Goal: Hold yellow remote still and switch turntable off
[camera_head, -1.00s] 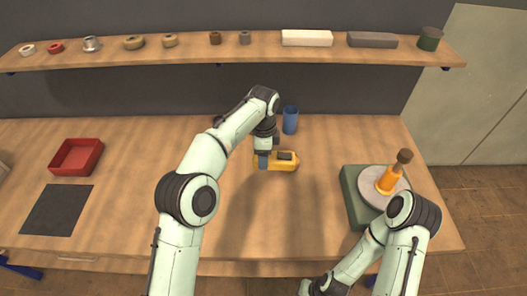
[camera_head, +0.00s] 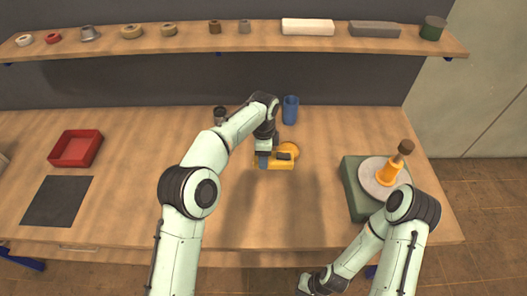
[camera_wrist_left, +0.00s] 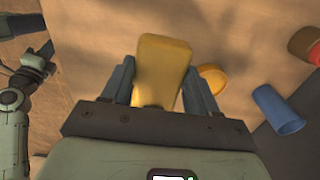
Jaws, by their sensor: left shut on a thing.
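In the left wrist view the remote (camera_wrist_left: 161,72) stands between the two fingers of my left gripper (camera_wrist_left: 160,85). The turntable (camera_head: 362,202) is at the right of the table, with a green base and a grey disc carrying an orange piece with a brown top. My right arm partly covers its front; I cannot make out its switch. My right gripper (camera_head: 312,285) is low at the table's front, its fingers unclear.
A yellow round thing (camera_head: 290,150) lies just behind the remote. A blue cup (camera_head: 290,110) and a dark jar (camera_head: 220,116) stand farther back. A red tray (camera_head: 76,149) and a dark mat (camera_head: 57,201) are at left. A shelf with several items runs along the back.

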